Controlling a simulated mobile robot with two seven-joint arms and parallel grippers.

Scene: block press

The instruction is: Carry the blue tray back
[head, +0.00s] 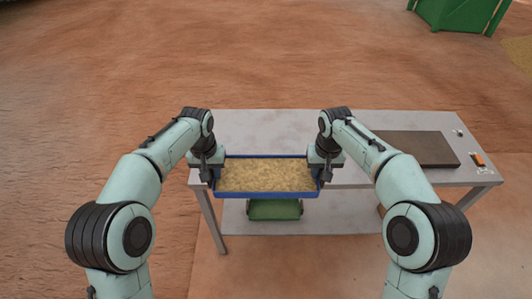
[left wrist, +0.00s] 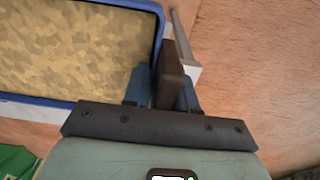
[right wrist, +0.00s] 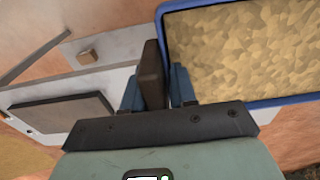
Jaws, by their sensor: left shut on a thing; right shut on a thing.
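The blue tray (head: 265,194) is a shallow rectangle filled with a tan, grainy material (head: 265,174). In the head view it is at the front edge of the grey table, and it looks level. My left gripper (head: 208,177) is shut on a dark handle at the tray's left end. My right gripper (head: 325,177) is shut on a dark handle at its right end. The handles show between the fingers in the left wrist view (left wrist: 170,75) and the right wrist view (right wrist: 152,78). Whether the tray touches the table is hard to tell.
The grey table (head: 265,125) has clear top behind the tray. A dark flat plate (head: 418,148) lies on its right part, with an orange switch (head: 479,159) near the right end. A green container (head: 274,210) sits on the lower shelf. A green bin (head: 455,12) stands far right.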

